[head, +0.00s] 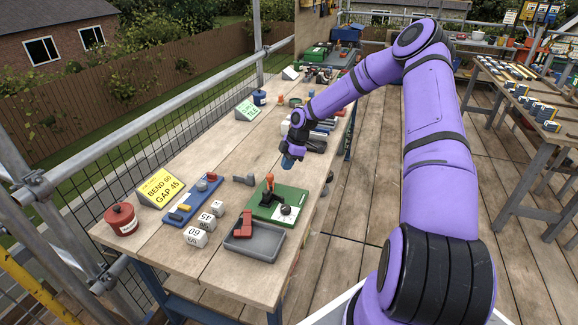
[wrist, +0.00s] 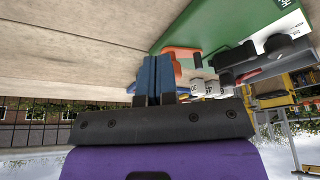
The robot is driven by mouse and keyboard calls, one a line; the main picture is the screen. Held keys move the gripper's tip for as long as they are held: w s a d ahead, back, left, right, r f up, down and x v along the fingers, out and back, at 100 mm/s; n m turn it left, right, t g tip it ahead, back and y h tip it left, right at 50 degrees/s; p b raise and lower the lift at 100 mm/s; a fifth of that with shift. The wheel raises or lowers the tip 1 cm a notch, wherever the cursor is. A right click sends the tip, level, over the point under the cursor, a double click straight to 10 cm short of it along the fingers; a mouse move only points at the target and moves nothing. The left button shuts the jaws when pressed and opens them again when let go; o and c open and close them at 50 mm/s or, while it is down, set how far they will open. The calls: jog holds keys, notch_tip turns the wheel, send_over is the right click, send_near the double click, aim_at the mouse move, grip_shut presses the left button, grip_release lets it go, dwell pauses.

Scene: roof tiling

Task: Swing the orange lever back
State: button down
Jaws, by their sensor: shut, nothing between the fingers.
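The orange lever (head: 269,183) stands roughly upright on the green board (head: 262,211) at the table's right side. The lever joins a black fixture beside a round dark knob. My gripper (head: 288,163) points down, behind the lever and a little to its right in the head view. In the wrist view the two blue fingers (wrist: 154,78) are together with no gap and hold nothing. The orange lever (wrist: 180,53) shows just right of the fingertips there, partly hidden by them. I cannot tell whether they touch. The green board (wrist: 205,25) fills the upper right.
A grey tray (head: 262,246) with a red tool stands in front of the green board. White numbered blocks (head: 207,221), a blue tray (head: 194,199), a yellow sign (head: 160,187) and a red pot (head: 122,219) lie left. Bare wood is free left of my gripper.

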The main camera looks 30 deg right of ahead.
jog(key=v, duration=0.9)
jog(key=shift+r, duration=0.3)
jog(key=shift+a, duration=0.1)
